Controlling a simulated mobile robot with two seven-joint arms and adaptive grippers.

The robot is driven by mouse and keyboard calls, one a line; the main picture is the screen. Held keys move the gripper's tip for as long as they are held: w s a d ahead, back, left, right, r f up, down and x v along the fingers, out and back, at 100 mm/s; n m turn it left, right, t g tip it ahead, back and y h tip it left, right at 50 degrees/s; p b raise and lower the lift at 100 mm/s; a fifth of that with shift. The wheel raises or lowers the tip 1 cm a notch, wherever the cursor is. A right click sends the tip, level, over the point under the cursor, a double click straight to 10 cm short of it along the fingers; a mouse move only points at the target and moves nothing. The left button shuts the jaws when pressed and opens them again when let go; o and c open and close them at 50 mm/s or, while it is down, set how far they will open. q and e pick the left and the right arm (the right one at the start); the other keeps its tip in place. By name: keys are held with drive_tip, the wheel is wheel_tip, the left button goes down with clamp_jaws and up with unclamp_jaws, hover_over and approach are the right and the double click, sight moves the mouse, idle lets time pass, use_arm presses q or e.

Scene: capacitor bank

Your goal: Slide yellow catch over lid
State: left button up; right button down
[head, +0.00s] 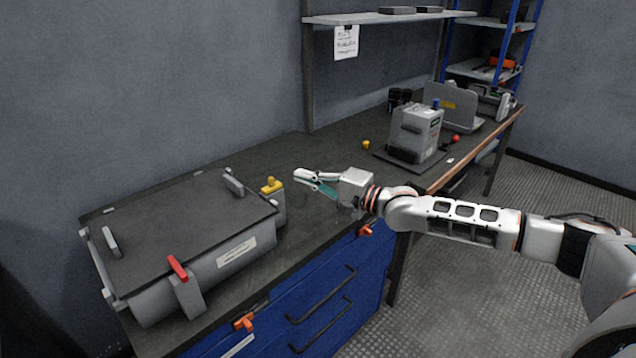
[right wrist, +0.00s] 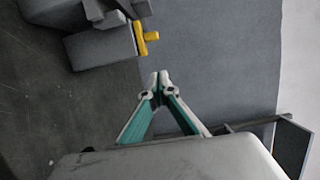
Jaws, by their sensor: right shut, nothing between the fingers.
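The yellow catch (head: 271,185) sits on top of a grey post at the right end of a grey box. It also shows in the right wrist view (right wrist: 144,38), above and slightly left of the fingertips. The box's dark lid (head: 170,225) lies flat and closed on the box. My right gripper (head: 297,175) is shut and empty, to the right of the catch and apart from it. Its fingertips also show in the right wrist view (right wrist: 159,78), touching each other. My left gripper is not in view.
A red catch (head: 177,267) stands on a post at the box's front. Handles (head: 233,183) rise from the lid. A grey device (head: 413,130) on a dark mat stands farther right. The bench top between box and device is mostly clear. Blue drawers (head: 330,300) lie below the front edge.

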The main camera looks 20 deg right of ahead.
sight(271, 184)
drive_tip(key=a+p, duration=0.2)
drive_tip(key=a, duration=0.2)
drive_tip(key=shift+w+a, duration=0.15)
drive_tip(key=shift+a, duration=0.25)
drive_tip(key=shift+a, duration=0.1)
